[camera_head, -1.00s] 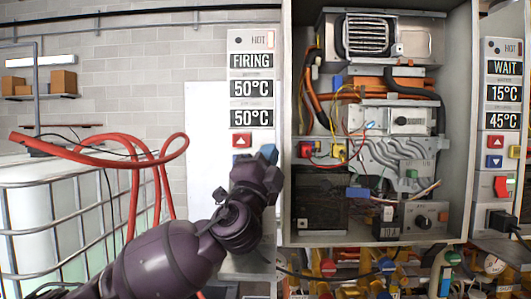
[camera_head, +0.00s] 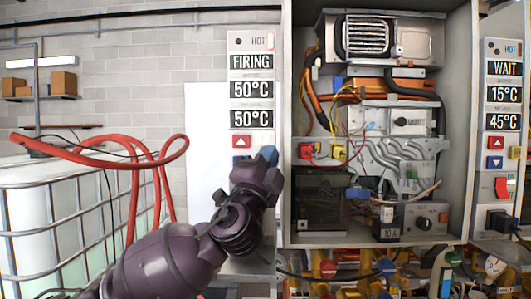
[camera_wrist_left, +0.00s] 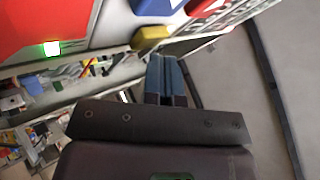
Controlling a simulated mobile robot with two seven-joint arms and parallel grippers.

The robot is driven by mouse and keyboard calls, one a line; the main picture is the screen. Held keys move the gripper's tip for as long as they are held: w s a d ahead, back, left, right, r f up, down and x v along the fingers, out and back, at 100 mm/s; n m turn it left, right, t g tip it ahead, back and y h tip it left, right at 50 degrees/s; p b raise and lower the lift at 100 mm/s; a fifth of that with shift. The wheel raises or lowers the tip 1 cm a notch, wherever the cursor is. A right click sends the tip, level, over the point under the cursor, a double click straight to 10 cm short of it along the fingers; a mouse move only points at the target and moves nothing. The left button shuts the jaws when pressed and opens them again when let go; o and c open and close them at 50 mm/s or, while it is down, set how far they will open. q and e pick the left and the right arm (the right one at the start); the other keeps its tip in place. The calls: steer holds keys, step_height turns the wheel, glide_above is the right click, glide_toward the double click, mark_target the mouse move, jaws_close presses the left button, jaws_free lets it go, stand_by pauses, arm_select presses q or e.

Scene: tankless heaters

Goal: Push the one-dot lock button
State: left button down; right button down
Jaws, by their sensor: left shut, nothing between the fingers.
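I cannot pick out a button marked with one dot; the markings are too small to read. The left control panel (camera_head: 251,92) reads FIRING and 50°C twice. Below is a red up-arrow button (camera_head: 242,141), with a blue button (camera_head: 240,157) partly hidden by my arm. My left gripper (camera_head: 268,154) is shut and empty in front of the panel's right edge, beside the cabinet. In the left wrist view its blue fingers (camera_wrist_left: 165,78) are together, below a yellow part (camera_wrist_left: 151,38) and a blue part (camera_wrist_left: 157,6). My right gripper is not in view.
The open heater cabinet (camera_head: 464,120) holds wires, pipes and a black box (camera_head: 321,200). The right panel (camera_head: 504,117) reads WAIT, with red and blue buttons and a red switch (camera_head: 501,187). A caged white tank (camera_head: 30,220) and red hose (camera_head: 100,160) are left.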

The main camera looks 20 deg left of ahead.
arm_select(q)
steer(key=shift+s+d, duration=0.1)
steer(key=shift+s, duration=0.25)
steer(key=shift+s, duration=0.1)
steer(key=s, duration=0.2)
steer(key=s+d+p, duration=0.1)
steer(key=s, duration=0.2)
steer(key=shift+s+d+p, duration=0.3)
steer(key=shift+p, duration=0.05)
stand_by(0.5)
